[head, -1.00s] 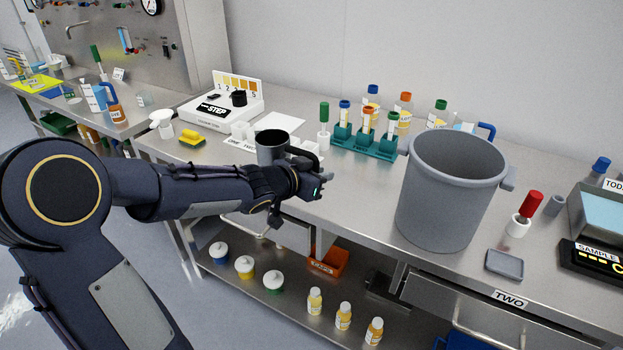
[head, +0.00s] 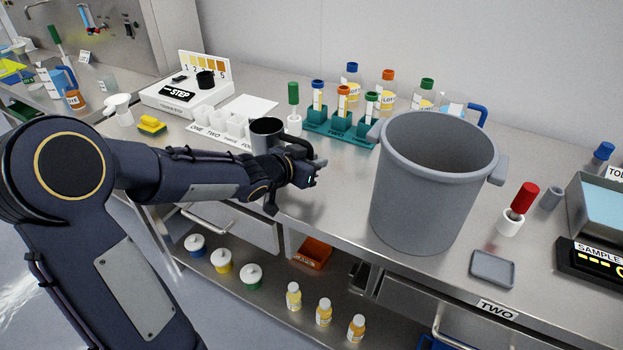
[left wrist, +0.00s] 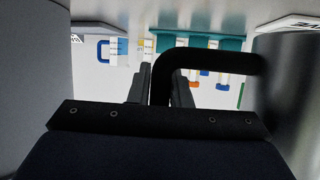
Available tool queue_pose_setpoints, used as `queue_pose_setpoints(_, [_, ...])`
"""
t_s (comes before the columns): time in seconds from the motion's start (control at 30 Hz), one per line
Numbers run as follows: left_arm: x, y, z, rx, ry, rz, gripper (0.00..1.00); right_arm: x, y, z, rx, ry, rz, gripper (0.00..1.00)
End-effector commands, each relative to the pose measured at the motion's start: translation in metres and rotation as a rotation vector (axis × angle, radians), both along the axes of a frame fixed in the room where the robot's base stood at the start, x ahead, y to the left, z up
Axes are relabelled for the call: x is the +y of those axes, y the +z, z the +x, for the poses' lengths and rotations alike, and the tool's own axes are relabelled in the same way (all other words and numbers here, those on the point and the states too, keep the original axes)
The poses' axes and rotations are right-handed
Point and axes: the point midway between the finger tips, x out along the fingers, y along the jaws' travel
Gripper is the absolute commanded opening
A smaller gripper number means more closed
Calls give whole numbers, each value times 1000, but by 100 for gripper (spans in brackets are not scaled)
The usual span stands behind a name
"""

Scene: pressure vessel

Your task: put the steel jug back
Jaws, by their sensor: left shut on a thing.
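The steel jug (head: 266,134) is a grey metal cup with a dark handle (head: 299,144). It appears upright over the front part of the bench, left of the big grey pot (head: 435,190). My left gripper (head: 316,172) is shut on the jug's handle. In the left wrist view the black handle (left wrist: 210,60) loops up between the fingers, and the jug's grey side (left wrist: 290,95) fills the right edge. My forearm and hand hide the jug's base, so I cannot tell its height above the bench. My right gripper is not in view.
A teal rack (head: 340,128) with capped tubes stands behind the hand, with several bottles behind it. White cups (head: 232,124) stand left of the jug. A grey tray (head: 492,269) lies right of the pot. Bare steel bench lies between the hand and pot.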

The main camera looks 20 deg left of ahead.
Motion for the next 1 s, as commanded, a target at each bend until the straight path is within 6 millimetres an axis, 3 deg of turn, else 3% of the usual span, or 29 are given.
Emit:
queue_pose_setpoints(0.1, [-1,-22,0,2,-2,-1,0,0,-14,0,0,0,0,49])
queue_pose_setpoints(0.2, [-1,-33,0,1,-1,-1,0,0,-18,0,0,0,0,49])
queue_pose_setpoints(0.63, [0,-38,0,0,0,0,0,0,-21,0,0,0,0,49])
queue_pose_setpoints(0.67, [0,-37,0,0,0,-1,21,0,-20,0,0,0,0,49])
queue_pose_setpoints(0.8, [0,-36,0,1,0,-1,39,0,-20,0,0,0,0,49])
queue_pose_setpoints(1.0, [0,-36,0,1,0,-1,39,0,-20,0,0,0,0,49])
